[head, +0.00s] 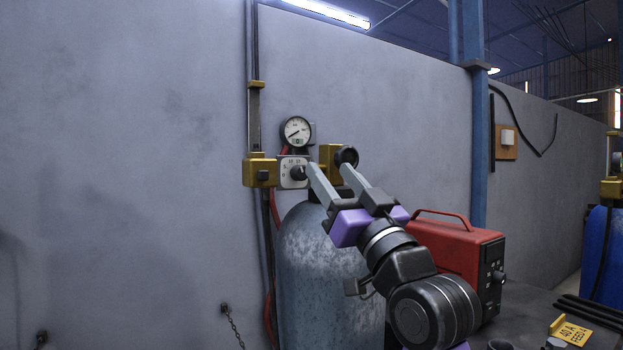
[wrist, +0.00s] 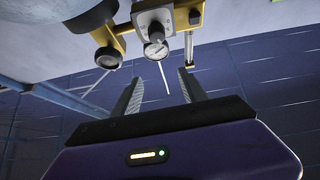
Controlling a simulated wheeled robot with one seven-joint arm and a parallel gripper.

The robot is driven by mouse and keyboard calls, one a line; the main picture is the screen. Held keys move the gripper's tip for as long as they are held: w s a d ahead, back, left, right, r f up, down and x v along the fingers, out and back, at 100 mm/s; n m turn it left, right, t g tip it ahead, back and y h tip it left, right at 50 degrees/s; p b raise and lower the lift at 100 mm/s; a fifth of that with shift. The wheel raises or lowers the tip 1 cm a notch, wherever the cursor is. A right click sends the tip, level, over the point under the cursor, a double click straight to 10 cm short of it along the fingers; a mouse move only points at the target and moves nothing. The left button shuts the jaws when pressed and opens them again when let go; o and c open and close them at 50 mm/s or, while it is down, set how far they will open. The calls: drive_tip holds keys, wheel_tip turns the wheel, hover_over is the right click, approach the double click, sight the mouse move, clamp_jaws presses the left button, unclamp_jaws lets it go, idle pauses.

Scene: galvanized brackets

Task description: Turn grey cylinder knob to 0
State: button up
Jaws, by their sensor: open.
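The grey cylinder (head: 312,255) stands against the wall. Above it, a dark round knob (head: 297,172) sits on a white numbered plate with a 0 at its lower left. The knob's pointer is too small to read. In the wrist view the knob (wrist: 156,32) is at the top, above the gauge, as this view is roughly upside down. My gripper (head: 330,170) is open and empty. In the head view its left fingertip appears beside the plate's right edge and its right one overlaps the valve. In the wrist view both fingertips (wrist: 161,76) are apart from the knob.
A round gauge (head: 297,131) sits above the knob. Yellow brass blocks (head: 260,171) flank it, the right one bearing a black handwheel (head: 347,156). A red machine (head: 455,255) stands right of the cylinder. A yellow tag (head: 571,331) lies on the bench.

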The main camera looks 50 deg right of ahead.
sight(303, 177)
drive_tip(key=shift+n+g+y, duration=0.4)
drive_tip(key=shift+g+y, duration=0.5)
drive_tip(key=w, duration=0.3)
drive_tip(key=w+d+p, duration=0.1)
drive_tip(key=w, duration=0.2)
drive_tip(key=w+d+p, duration=0.1)
drive_tip(key=w, duration=0.2)
drive_tip(key=shift+w+d+f, duration=0.15)
drive_tip(key=shift+f, duration=0.1)
clamp_jaws()
